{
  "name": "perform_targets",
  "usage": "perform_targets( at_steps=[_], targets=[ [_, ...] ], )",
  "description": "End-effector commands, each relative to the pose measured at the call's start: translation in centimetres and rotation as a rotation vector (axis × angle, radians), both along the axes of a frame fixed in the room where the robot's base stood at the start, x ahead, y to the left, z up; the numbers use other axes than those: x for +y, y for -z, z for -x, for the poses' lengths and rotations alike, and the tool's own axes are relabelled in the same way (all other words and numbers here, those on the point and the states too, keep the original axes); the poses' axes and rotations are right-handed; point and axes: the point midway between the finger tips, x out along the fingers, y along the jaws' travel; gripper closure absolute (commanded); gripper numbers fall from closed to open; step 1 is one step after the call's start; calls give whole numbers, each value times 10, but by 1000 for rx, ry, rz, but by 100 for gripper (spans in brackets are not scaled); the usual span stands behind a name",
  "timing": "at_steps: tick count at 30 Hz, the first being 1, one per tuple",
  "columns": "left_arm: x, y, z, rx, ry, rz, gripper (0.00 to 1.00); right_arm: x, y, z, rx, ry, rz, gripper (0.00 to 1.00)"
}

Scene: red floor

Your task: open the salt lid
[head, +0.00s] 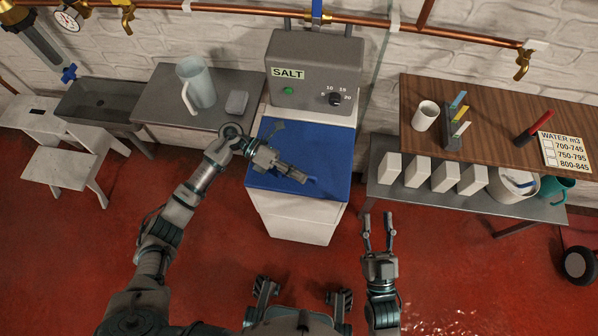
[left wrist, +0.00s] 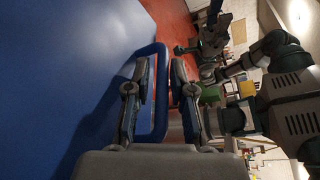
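The salt machine (head: 316,68) is a grey box labelled SALT above a white cabinet. Its blue lid (head: 325,145) lies flat and closed on top of the cabinet. A blue loop handle (left wrist: 160,50) is at the lid's front edge; in the head view it is mostly hidden by my left gripper (head: 301,176). In the left wrist view, my left gripper (left wrist: 161,75) is open, with one finger on each side of the handle's outer bar. Contact with the bar is unclear. My right gripper (head: 377,217) is open and empty over the floor, right of the cabinet.
A grey table (head: 170,108) with a jug (head: 199,85) and a grey block (head: 237,102) stands at left. A wooden shelf (head: 480,149) with a cup (head: 425,116) stands at right, white boxes (head: 418,170) below it. The red floor in front is clear.

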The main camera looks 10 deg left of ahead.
Motion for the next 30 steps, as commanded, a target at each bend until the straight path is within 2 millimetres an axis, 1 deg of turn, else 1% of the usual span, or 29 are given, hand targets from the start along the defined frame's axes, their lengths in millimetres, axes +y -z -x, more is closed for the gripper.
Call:
perform_targets(
  at_steps=[6, 7, 8, 9, 23, 30],
  targets=[
    [-1, 0, 0, 0, -1, -2, 77, 1, -1, 0, -4, -1, -2, 60],
    [-2, 0, 0, 0, -1, -3, 82, 1, -1, 0, -3, -1, -4, 60],
    [-2, 0, 0, 0, -1, -3, 90, 1, -1, 0, -3, -1, -4, 60],
    [-3, 0, 0, 0, -1, -3, 100, 1, -1, 0, -3, -1, -4, 60],
    [-9, 1, -1, 2, -1, -7, 100, 0, -1, 0, -2, -1, -3, 60],
    [-11, -6, -1, 28, 1, -7, 100, 1, 1, -2, 23, -2, 6, 60]
  ],
)
